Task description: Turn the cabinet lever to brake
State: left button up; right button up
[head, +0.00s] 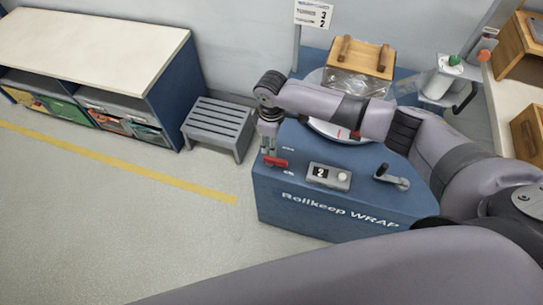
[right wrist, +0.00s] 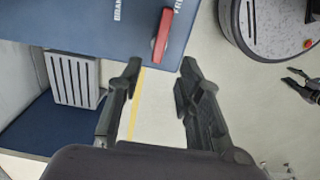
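The red cabinet lever (head: 275,161) sits on the front left of the blue cabinet top (head: 270,190). It also shows in the right wrist view (right wrist: 161,36), between partly visible white labels that seem to read BRAKE and FREE. My right gripper (head: 267,151) points down at the lever in the head view; its fingers are small there. In the right wrist view the right gripper (right wrist: 160,70) is open and empty, with the lever beyond its fingertips and clear space between. My left gripper is out of the head view; a dark gripper-like shape (right wrist: 300,85) shows at the right wrist view's edge.
The cabinet also carries a small panel showing 2 (head: 329,176), a grey crank (head: 391,176) and a wooden crate (head: 360,57) wrapped in film. A grey slatted stool (head: 219,125) stands left of it. The floor in front and left is clear.

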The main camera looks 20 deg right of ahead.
aim_at(272, 159)
notch_tip(272, 159, down, 9)
jog(key=shift+f+b, duration=0.15)
jog(key=shift+b, duration=0.15)
jog(key=shift+c, duration=0.3)
grip_shut()
